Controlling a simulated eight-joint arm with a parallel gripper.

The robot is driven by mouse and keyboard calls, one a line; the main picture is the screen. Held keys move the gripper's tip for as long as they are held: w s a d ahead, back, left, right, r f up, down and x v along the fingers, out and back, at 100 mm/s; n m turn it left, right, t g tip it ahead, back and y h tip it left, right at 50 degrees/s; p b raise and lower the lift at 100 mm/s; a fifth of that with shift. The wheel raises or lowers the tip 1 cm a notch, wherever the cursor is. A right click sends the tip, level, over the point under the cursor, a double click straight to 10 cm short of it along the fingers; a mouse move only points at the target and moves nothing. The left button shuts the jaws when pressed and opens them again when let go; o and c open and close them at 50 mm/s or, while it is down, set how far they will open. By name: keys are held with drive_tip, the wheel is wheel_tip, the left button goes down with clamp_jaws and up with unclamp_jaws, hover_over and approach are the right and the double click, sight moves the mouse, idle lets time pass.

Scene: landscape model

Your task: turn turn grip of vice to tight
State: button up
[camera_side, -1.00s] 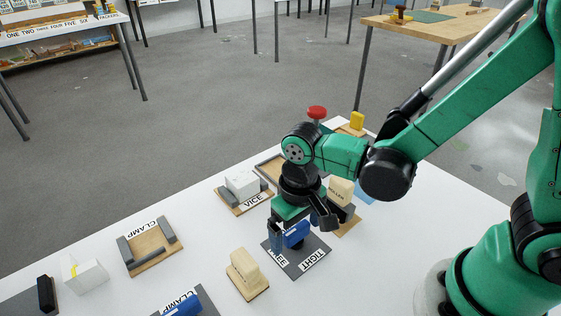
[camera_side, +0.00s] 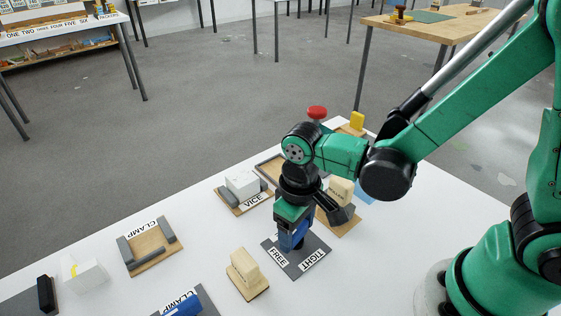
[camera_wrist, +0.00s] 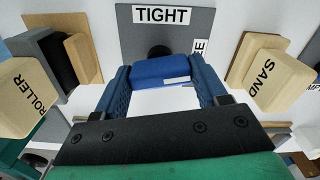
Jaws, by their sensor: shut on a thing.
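The blue turn grip (camera_wrist: 155,70) sits over a dark grey plate (camera_wrist: 205,22) marked TIGHT and FREE. My gripper (camera_wrist: 160,78) has a ridged blue finger at each end of the grip and is shut on it. In the side view my gripper (camera_side: 291,240) points down onto the plate (camera_side: 299,262), and its fingers hide much of the grip. FREE is on the plate's left front edge and TIGHT on its right front edge. The vice (camera_side: 242,194), with a white block between grey jaws, stands behind and left on a wooden base with a VICE label.
A wooden SAND block (camera_wrist: 272,78) and a ROLLER block (camera_wrist: 22,98) flank the gripper. A pale wooden block (camera_side: 244,268) stands left of the plate. Clamps (camera_side: 148,250) lie farther left. A red button (camera_side: 317,112) is behind. White table is clear at right front.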

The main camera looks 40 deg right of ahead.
drive_tip(key=n, duration=0.4)
drive_tip(key=shift+n, duration=0.3)
drive_tip(key=n, duration=0.3)
drive_tip(key=shift+n, duration=0.3)
drive_tip(key=n, duration=0.3)
drive_tip(key=shift+n, duration=2.1)
drive_tip(key=o, duration=1.3)
drive_tip(key=shift+r, duration=2.85)
